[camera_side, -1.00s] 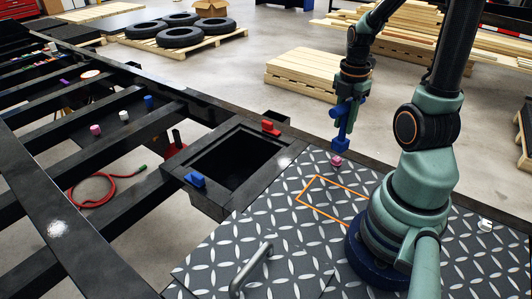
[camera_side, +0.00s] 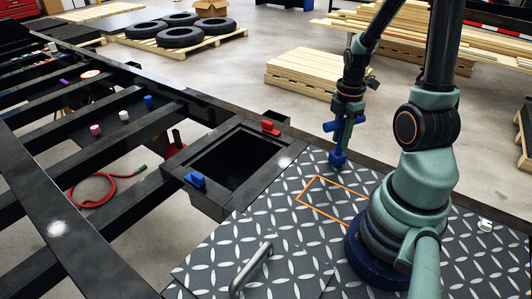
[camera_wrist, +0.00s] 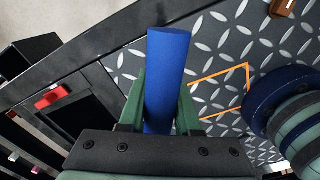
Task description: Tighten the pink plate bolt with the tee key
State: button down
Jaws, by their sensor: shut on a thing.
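My gripper (camera_side: 348,112) is shut on the blue tee key (camera_side: 338,156), gripping its crossbar with the shaft hanging down. The key's lower end is at the place on the tread plate (camera_side: 290,215) where the pink plate bolt showed earlier. The bolt is now hidden behind or under the key's end, so I cannot tell how they fit. In the wrist view my gripper (camera_wrist: 162,100) has the blue bar (camera_wrist: 168,75) between its green fingers, and the bolt is not visible.
An orange outline (camera_side: 320,218) marks the plate near my base. A silver handle (camera_side: 251,270) stands at the plate's front. A square opening (camera_side: 228,158) has a blue block (camera_side: 195,180) and a red block (camera_side: 271,128) on its rim. A white piece (camera_side: 486,226) lies at right.

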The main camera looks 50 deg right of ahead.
aim_at(344, 119)
jog(key=m, duration=0.7)
jog(key=shift+d+m, duration=0.1)
jog(key=shift+m, duration=0.2)
jog(key=m, duration=0.3)
jog(key=shift+w+m, duration=0.1)
jog(key=shift+m, duration=0.2)
jog(key=m, duration=0.3)
jog(key=shift+m, duration=0.4)
jog(key=shift+d+r, duration=0.1)
jog(key=shift+r, duration=0.1)
jog(key=shift+r, duration=2.35)
